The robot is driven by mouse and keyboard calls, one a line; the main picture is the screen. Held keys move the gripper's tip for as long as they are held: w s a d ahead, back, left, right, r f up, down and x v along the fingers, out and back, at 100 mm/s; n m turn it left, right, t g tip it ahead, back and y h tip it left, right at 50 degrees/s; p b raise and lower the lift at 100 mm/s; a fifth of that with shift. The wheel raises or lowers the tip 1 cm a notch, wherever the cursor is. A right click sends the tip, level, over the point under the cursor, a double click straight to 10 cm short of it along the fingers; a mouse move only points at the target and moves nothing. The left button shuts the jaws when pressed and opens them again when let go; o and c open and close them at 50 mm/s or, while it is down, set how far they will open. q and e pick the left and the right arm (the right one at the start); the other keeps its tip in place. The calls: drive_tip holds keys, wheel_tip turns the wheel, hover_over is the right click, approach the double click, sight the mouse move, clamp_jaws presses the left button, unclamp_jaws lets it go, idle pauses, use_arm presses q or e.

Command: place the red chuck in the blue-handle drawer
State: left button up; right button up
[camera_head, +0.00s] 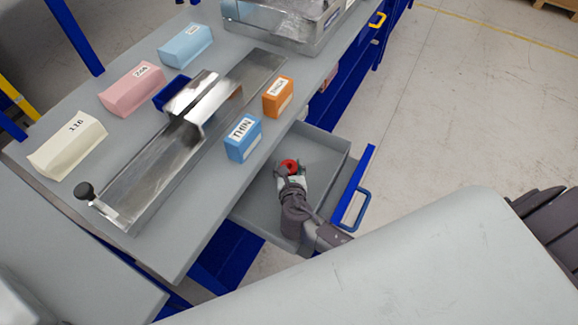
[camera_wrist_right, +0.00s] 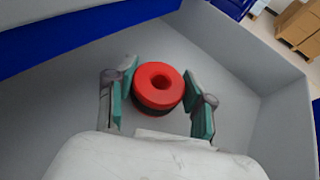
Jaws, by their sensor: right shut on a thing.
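The red chuck (camera_head: 289,164) is a short ring with a central hole and a dark lower part. It also shows in the right wrist view (camera_wrist_right: 158,86), between the green-padded fingers of my right gripper (camera_wrist_right: 160,98). My right gripper (camera_head: 291,176) is shut on the chuck, inside the outline of the open grey drawer (camera_head: 325,150). Whether the chuck touches the drawer floor I cannot tell. The drawer has a blue front and a blue handle (camera_head: 361,209), and is pulled out from under the table. My left gripper is not in view.
The grey table (camera_head: 205,215) holds a long metal fixture (camera_head: 150,170) with a black knob. Blue (camera_head: 243,139) and orange (camera_head: 278,97) labelled blocks stand near the drawer-side edge; cream, pink and light blue blocks lie beyond. A metal tray (camera_head: 290,30) is at the back.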

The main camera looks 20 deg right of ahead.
drive_tip(key=shift+f, duration=0.15)
drive_tip(key=o, duration=1.2)
drive_tip(key=shift+r, duration=0.2)
drive_tip(key=v, duration=0.7)
drive_tip(key=shift+s+a+r, duration=0.1)
drive_tip(key=shift+s, duration=0.15)
drive_tip(key=shift+r, duration=0.1)
